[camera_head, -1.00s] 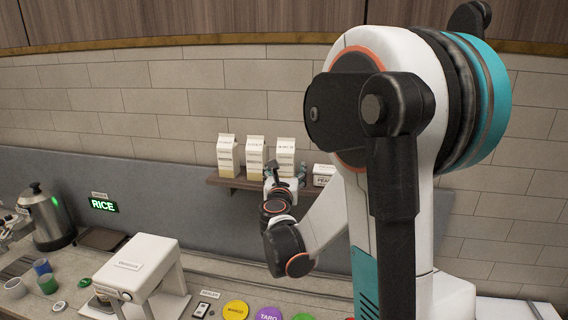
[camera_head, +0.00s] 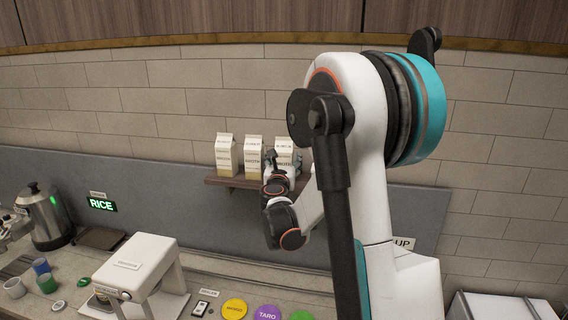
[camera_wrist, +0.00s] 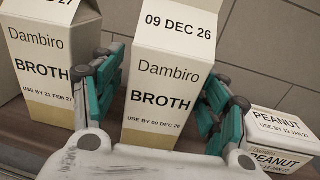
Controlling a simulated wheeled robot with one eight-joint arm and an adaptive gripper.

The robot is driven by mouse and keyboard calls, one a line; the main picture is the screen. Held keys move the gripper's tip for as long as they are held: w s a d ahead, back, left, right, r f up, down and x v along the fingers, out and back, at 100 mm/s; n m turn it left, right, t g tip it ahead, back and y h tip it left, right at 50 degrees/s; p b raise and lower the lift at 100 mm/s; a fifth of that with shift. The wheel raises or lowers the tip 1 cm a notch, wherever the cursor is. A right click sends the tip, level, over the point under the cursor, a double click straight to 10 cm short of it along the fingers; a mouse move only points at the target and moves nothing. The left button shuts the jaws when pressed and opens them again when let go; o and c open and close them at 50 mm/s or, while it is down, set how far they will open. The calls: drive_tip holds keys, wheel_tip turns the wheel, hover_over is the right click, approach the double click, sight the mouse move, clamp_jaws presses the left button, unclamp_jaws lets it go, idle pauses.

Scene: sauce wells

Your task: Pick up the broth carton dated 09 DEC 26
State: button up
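The broth carton dated 09 DEC 26 (camera_wrist: 172,75) stands upright in the middle of the wrist view, its label facing me. In the head view it is the rightmost tall carton (camera_head: 284,146) on the shelf. My gripper (camera_wrist: 160,100) has one teal finger at each side of this carton, and looks open around it. I cannot tell whether the pads touch the carton; its foot is hidden behind my gripper. In the head view my gripper (camera_head: 284,160) is in front of the carton. A broth carton marked 21 FEB 27 (camera_wrist: 48,65) stands close to the left finger.
A low peanut carton (camera_wrist: 280,135) stands close to the right finger. A third tall carton (camera_head: 225,155) stands at the left of the brown shelf (camera_head: 220,181). On the counter below are a white machine (camera_head: 135,268), a kettle (camera_head: 45,215) and colored discs (camera_head: 234,308).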

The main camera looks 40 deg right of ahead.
drive_tip(key=c, duration=1.2)
drive_tip(key=shift+r, duration=0.2)
